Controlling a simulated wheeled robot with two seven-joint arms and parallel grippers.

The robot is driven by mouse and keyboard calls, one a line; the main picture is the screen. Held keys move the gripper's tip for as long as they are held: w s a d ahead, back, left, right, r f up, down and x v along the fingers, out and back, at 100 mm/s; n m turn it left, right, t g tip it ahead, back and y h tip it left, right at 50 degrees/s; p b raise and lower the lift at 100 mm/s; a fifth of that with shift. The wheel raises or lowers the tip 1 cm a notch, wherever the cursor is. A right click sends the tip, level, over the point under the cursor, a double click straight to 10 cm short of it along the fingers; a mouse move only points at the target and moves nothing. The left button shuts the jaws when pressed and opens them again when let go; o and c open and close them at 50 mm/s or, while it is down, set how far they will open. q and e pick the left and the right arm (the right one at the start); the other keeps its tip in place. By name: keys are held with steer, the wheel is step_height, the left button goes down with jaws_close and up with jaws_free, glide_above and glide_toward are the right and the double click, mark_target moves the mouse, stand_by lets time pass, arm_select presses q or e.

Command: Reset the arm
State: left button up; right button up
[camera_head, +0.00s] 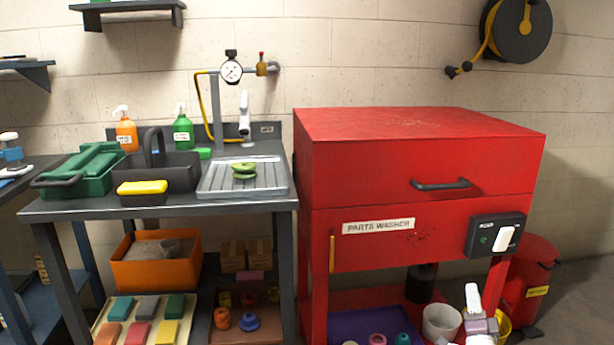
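My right gripper (473,297) shows at the bottom right edge, in front of the lower part of the red parts washer (375,240). Only a small pale grey and white part of it is in view, pointing up. I cannot tell whether its fingers are apart, and I see nothing clearly held in it. My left gripper is not in view.
A white bucket (440,322) and a red bin (532,275) stand near my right gripper. Floor at far right is clear.

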step_height(320, 180, down, 8)
steer(key=a+r+n+g, duration=0.1)
steer(key=n+g, duration=0.2)
steer(key=g, duration=0.3)
steer(key=s+a+f+n+g+y, duration=0.1)
steer(key=s+a+f+n+g, duration=0.25)
steer(key=s, duration=0.25)
steer(key=s+a+f+n+g+y, duration=0.1)
steer(key=s+a+f+n+g, duration=0.1)
steer(key=s+a+g, duration=0.3)
steer(key=s+a+r+n+g+y, duration=0.15)
steer(key=s+a, duration=0.25)
steer(key=s, duration=0.5)
steer(key=s+a+r+n+g, duration=0.3)
steer(key=s+a, duration=0.1)
steer(key=s, duration=0.5)
steer(key=s+a+r+n+g+y, duration=0.1)
steer(key=s+a+r+n+g, duration=0.2)
steer(key=s, duration=0.6)
step_height(320, 180, up, 37)
steer(key=a+t+p, duration=0.1)
steer(key=a+p, duration=0.1)
steer(key=p, duration=3.2)
steer(key=shift+w+a+f+t+p, duration=0.15)
steer(key=shift+w+a+t+p, duration=0.1)
steer(key=shift+t+p, duration=0.05)
